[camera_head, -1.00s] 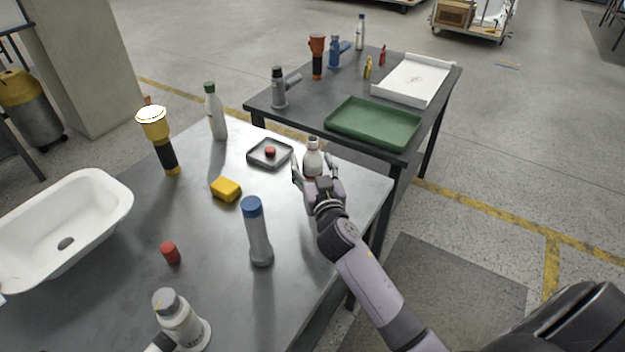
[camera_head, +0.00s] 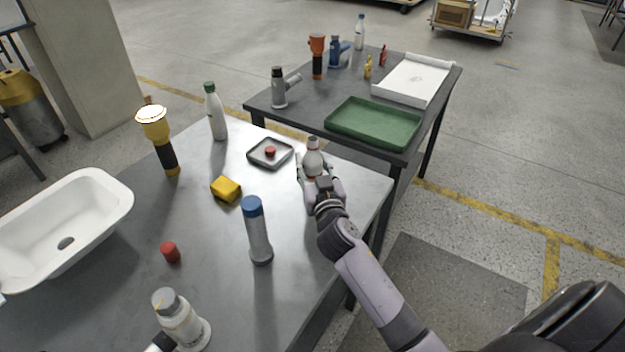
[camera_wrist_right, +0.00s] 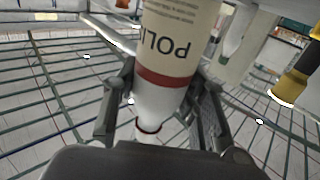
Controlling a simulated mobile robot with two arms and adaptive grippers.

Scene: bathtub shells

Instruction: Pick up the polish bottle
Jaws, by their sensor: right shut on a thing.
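The polish bottle (camera_head: 313,158) is white with a pale cap and stands upright near the right edge of the near table (camera_head: 215,270). In the right wrist view the bottle (camera_wrist_right: 178,45) fills the upper middle, with upside-down letters "POLI" and a dark red band. My right gripper (camera_head: 314,174) is shut on the bottle, with one finger on each side of it. The bottle's lower part is hidden behind the gripper in the head view, so I cannot tell if it touches the table.
Close by are a small grey tray (camera_head: 252,157) with a red item, a yellow sponge (camera_head: 226,189) and a blue-capped grey bottle (camera_head: 258,232). A white basin (camera_head: 105,195) lies left. Behind, another table holds a green tray (camera_head: 372,122) and several tools.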

